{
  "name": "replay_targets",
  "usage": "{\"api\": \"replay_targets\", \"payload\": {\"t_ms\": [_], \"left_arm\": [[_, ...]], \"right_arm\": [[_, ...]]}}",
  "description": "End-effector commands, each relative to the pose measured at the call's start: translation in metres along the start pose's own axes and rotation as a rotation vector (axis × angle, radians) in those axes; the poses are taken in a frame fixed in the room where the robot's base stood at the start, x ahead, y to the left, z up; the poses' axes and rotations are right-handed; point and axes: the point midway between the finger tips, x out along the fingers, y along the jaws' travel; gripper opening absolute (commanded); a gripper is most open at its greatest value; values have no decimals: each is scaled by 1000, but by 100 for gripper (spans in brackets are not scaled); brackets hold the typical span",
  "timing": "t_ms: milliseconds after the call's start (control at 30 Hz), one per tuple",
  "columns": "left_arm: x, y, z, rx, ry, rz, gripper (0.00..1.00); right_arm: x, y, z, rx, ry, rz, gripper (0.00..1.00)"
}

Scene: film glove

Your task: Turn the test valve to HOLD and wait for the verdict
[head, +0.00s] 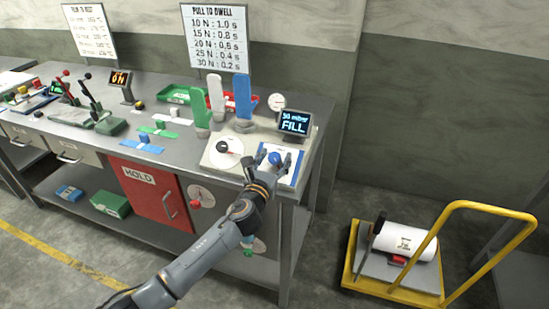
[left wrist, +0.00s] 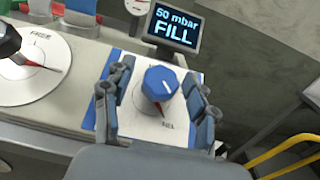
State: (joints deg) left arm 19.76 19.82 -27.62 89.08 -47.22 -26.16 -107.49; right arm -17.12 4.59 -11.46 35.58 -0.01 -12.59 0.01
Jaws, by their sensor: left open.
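The test valve is a blue knob (left wrist: 160,84) with a white mark, on a white plate with a blue border. A red pointer below it points down towards lettering that I read only in part. My left gripper (left wrist: 158,100) is open, with one finger on each side of the knob; I cannot tell if they touch it. In the head view the knob (head: 275,158) sits between the fingers of my left gripper (head: 273,164). The display (head: 294,122) reads "30 mbar FILL" or "50 mbar FILL". My right gripper is out of view.
A white dial (head: 223,151) with a black knob is left of the valve. Green, white and blue upright glove forms (head: 243,97) stand behind. A red HOLD cabinet door (head: 150,192) is below the bench. A yellow cart (head: 360,262) with a white roll stands at right.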

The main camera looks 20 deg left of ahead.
Motion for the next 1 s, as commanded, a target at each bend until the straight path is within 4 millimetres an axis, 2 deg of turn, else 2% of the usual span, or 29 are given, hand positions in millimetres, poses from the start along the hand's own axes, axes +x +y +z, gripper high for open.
{"api": "replay_targets", "payload": {"t_ms": [267,533,1000], "left_arm": [[1,0,0,0,0,0,58],[1,0,0,0,0,0,3],[1,-1,0,-53,0,88,2]], "right_arm": [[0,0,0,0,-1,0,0],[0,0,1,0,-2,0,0],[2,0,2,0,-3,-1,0]]}}
